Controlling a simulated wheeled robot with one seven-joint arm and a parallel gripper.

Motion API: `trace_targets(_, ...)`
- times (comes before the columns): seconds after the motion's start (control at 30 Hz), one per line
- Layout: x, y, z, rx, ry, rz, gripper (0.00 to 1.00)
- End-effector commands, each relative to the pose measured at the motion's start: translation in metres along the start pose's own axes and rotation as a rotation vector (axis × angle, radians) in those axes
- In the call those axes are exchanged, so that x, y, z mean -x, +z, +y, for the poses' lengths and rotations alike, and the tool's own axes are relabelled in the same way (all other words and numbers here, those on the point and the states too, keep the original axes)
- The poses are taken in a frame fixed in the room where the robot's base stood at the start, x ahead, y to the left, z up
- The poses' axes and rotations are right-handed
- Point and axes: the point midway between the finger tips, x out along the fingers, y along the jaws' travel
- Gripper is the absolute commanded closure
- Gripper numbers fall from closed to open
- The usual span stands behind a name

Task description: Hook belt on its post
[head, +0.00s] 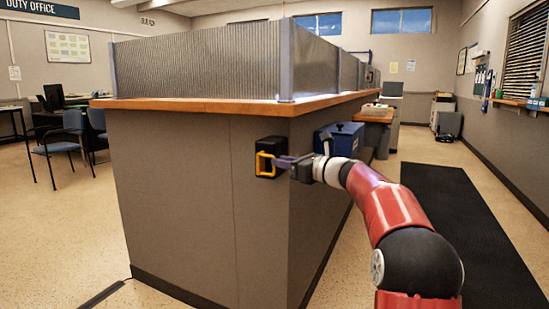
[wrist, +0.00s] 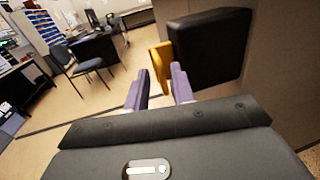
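A black box (head: 271,157) is fixed to the side of the grey counter, near its corner. A yellow loop-shaped end (head: 260,164) sits at its front; I see no belt drawn out from it. In the wrist view the black box (wrist: 210,46) is at the upper right, with the yellow end (wrist: 160,66) at its left side. My gripper (head: 280,162) reaches in from the right at the yellow end. In the wrist view its two lavender fingers (wrist: 159,84) stand apart, with the yellow end just beyond and between the tips. Contact cannot be told. I cannot make out a post.
The counter (head: 190,190) with its wooden top (head: 200,104) and ribbed screen fills the middle. A blue box (head: 345,139) stands behind my wrist. A dark mat (head: 455,215) lies on the right. Chairs (head: 60,147) and a desk stand at left, with open floor before them.

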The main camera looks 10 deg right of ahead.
Motion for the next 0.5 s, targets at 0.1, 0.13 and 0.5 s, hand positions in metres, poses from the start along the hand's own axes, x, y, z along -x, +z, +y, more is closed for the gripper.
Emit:
trace_targets(0.1,-0.02,0.001,0.001,0.0,0.003,0.001,0.75)
trace_targets(0.13,-0.023,0.001,0.001,0.001,0.002,0.001,0.75)
trace_targets(0.5,-0.038,0.0,0.0,0.001,-0.001,0.0,0.75)
